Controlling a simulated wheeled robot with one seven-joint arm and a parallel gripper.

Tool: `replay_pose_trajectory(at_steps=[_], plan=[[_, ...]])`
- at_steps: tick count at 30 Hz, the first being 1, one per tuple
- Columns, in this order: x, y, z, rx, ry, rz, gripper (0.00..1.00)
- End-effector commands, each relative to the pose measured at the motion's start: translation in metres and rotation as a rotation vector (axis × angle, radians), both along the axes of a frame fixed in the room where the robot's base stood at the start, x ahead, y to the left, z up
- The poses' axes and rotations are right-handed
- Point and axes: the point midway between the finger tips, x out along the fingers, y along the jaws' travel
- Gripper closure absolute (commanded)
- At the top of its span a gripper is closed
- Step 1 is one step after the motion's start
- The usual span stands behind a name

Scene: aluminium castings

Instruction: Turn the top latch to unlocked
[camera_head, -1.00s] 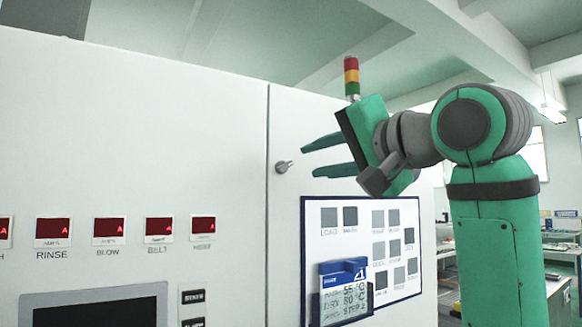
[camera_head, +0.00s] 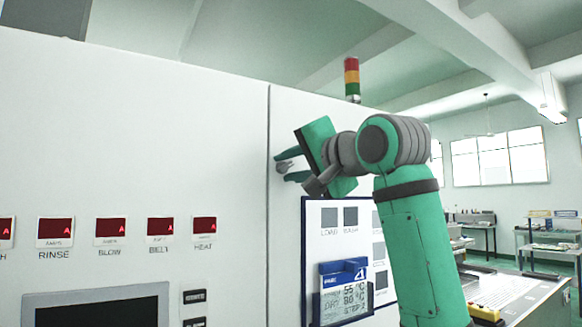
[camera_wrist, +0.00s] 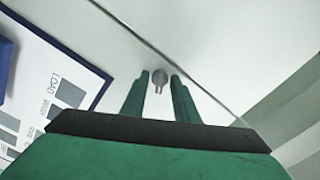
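The top latch (camera_head: 283,167) is a small grey metal knob on the white cabinet panel, just right of the vertical door seam. In the wrist view the latch (camera_wrist: 159,79) shows a round base with a short two-pronged part, lying between the tips of my green fingers. My gripper (camera_head: 284,166) has its fingers above and below the latch in the head view. In the wrist view my gripper (camera_wrist: 160,80) is open, with a gap on each side of the latch. I cannot tell whether the fingertips reach fully past it.
Red displays (camera_head: 110,229) and a dark screen (camera_head: 95,308) are at left. A signal tower (camera_head: 352,79) stands above the cabinet.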

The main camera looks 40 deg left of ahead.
Motion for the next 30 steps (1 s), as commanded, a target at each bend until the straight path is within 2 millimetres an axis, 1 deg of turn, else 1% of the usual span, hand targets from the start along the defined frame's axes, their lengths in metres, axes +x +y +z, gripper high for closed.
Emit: replay_pose_trajectory(at_steps=[2,6,14,20,26,30], plan=[[0.0001,-0.0005,0.0000,0.000,0.000,-0.001,0.73],[0.0011,-0.0018,0.0001,0.000,0.000,-0.004,1.00],[0.0016,-0.0023,0.0004,-0.004,-0.014,-0.005,1.00],[0.0016,-0.0023,0.0005,-0.032,-0.081,-0.005,1.00],[0.0021,-0.0026,0.0006,-0.087,-0.216,-0.006,1.00],[0.0027,-0.0033,0.0008,-0.137,-0.336,-0.008,1.00]])
